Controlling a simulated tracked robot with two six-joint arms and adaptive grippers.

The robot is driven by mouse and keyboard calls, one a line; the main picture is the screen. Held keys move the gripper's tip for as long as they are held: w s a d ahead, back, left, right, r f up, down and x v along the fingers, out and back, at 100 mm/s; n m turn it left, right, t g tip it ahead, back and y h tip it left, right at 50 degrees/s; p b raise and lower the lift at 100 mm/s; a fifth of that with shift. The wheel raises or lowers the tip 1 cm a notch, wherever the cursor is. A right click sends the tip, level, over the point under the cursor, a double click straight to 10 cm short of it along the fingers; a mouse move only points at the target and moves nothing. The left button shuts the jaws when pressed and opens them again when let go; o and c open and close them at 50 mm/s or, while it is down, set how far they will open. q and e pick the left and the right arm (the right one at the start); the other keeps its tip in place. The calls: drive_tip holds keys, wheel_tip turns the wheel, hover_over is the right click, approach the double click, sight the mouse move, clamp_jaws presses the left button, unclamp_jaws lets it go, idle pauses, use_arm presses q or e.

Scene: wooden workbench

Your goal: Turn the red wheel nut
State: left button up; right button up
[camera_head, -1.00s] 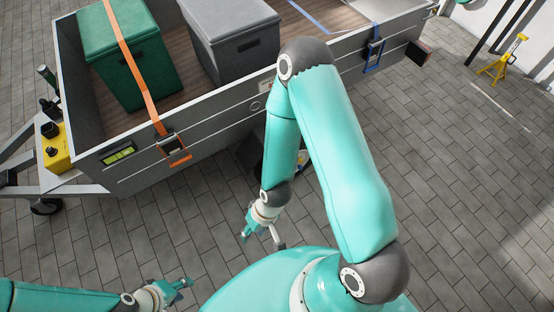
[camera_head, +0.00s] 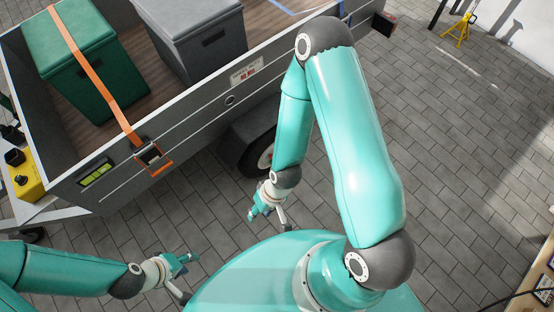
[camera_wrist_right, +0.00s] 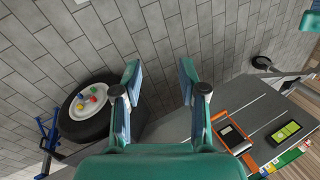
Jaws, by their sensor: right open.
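The red wheel nut (camera_wrist_right: 93,99) shows in the right wrist view on the pale hub of a trailer wheel (camera_wrist_right: 72,126), among yellow, green and blue nuts. In the head view the wheel (camera_head: 250,144) is under the trailer side, partly behind my right arm, and its nuts cannot be made out. My right gripper (camera_head: 256,213) is in front of the wheel, pointing down. In the right wrist view my right gripper (camera_wrist_right: 159,82) is open and empty, with the wheel left of its fingers, apart from them. My left gripper (camera_head: 188,262) is low at the left, clear of the trailer; its finger opening is unclear.
The trailer (camera_head: 190,130) carries a green box (camera_head: 75,60) under an orange strap (camera_head: 100,85) and a grey box (camera_head: 197,45). A yellow stand (camera_head: 460,30) is far right. Paved floor (camera_head: 450,170) is free to the right.

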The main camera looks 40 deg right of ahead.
drive_tip(key=shift+o, duration=0.5)
drive_tip(key=shift+s+d+f, duration=0.1)
drive_tip(key=shift+f, duration=0.2)
drive_tip(key=n+t+h+b, duration=0.3)
drive_tip(key=n+t+b, duration=1.4)
drive_tip(key=n+b, duration=1.55)
approach(271, 156)
drive_tip(key=w+n, duration=0.1)
drive_tip(key=w, duration=0.1)
drive_tip(key=w+n, duration=0.1)
drive_tip(key=w, duration=0.2)
drive_tip(key=w+f+n, duration=0.1)
drive_tip(key=w, duration=0.2)
drive_tip(key=shift+b, duration=0.3)
